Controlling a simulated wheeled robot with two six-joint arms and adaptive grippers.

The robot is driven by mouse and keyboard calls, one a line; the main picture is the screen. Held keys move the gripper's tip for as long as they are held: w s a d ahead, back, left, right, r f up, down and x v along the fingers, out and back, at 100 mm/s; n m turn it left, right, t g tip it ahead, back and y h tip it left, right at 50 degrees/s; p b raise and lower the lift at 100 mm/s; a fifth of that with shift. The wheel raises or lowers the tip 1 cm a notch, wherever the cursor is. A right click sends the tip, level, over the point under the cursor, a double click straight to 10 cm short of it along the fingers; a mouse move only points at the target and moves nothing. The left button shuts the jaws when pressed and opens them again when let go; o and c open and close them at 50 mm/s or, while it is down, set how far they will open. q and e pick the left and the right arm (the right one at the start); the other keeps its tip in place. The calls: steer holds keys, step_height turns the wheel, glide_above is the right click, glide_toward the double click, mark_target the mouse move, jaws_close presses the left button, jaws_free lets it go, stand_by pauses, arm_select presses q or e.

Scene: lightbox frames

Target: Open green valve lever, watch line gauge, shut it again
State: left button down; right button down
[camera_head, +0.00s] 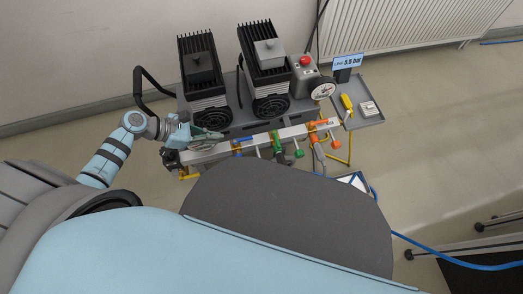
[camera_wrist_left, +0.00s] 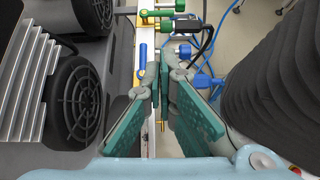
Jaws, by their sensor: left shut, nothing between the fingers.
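The green valve lever (camera_head: 276,142) sits on the pale manifold bar (camera_head: 219,149). It appears turned across the bar, while the blue lever (camera_head: 243,139) beside it lies along the bar. The green lever also shows at the top of the left wrist view (camera_wrist_left: 158,13). A sign (camera_head: 347,62) at the back right seems to read "LINE 5.5 bar", and a round white gauge (camera_head: 322,90) stands below it. My left gripper (camera_head: 216,136) is shut and empty over the bar's left end, apart from the green lever; its fingers also show in the wrist view (camera_wrist_left: 161,78).
Two dark finned pump units (camera_head: 201,70) stand behind the bar. A grey box with a red button (camera_head: 304,62) is right of them. An orange lever (camera_head: 319,123) is on the bar's right end. A grey tray (camera_head: 371,119) holds a yellow tool. Blue hoses (camera_wrist_left: 218,88) hang beside the bar.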

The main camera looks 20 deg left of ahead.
mark_target(276, 139)
arm_select(q)
steer(key=shift+s+d+r, duration=0.15)
steer(key=shift+s+r, duration=0.05)
steer(key=shift+s, duration=0.05)
arm_select(e)
steer(key=shift+r, duration=0.1)
arm_select(q)
steer(key=shift+f, duration=0.1)
